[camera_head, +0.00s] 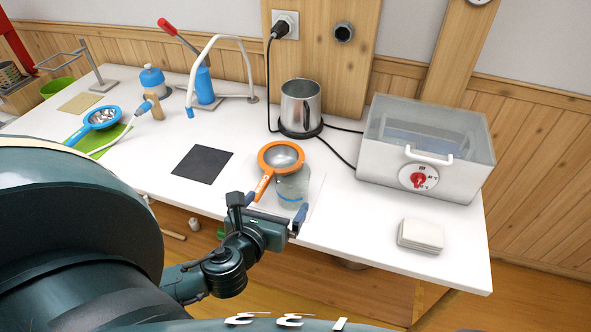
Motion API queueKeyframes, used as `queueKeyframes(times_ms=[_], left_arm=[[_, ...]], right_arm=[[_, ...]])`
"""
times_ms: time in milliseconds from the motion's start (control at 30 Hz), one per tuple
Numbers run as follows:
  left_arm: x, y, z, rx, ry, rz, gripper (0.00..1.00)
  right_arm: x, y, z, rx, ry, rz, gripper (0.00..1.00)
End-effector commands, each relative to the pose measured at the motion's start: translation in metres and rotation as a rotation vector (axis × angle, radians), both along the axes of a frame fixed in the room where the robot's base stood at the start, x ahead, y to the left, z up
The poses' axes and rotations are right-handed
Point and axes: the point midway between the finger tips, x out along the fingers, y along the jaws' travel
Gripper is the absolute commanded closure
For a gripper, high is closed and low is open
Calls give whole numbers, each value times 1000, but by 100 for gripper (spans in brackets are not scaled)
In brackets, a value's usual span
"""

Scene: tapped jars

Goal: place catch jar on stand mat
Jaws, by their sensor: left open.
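A clear glass jar (293,190) with a blue line near its base stands upright at the table's front middle, on a pale sheet (317,186). An orange-rimmed strainer (266,161) lies over or against its top left; I cannot tell whether it rests on the jar. A bare dark square mat (203,165) lies flat to the left of the jar. My left gripper (277,207) is open at the near side of the jar, one finger to each side in the picture. Whether it touches the jar is unclear. My right gripper is not in view.
A metal pot (300,105) on a black base stands behind the jar. A lidded bath with a red knob (420,165) and a white stack (421,235) are on the right.

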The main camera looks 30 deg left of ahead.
Motion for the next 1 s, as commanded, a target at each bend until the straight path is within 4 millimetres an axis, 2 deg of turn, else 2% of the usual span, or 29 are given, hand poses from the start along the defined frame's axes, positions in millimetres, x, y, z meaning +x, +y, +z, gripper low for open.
queueKeyframes(times_ms=[33, 133, 500, 767, 1000], left_arm=[[2, 3, 7, 42, -3, -4, 0], [8, 7, 8, 83, -6, -7, 0], [67, 21, -13, 82, -7, -6, 0], [84, 25, -21, 79, -6, -7, 0], [115, 32, -37, 78, -6, -6, 0]], right_arm=[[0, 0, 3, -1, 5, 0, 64], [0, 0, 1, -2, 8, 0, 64], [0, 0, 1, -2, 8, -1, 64], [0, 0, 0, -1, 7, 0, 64], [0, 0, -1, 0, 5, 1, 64]])
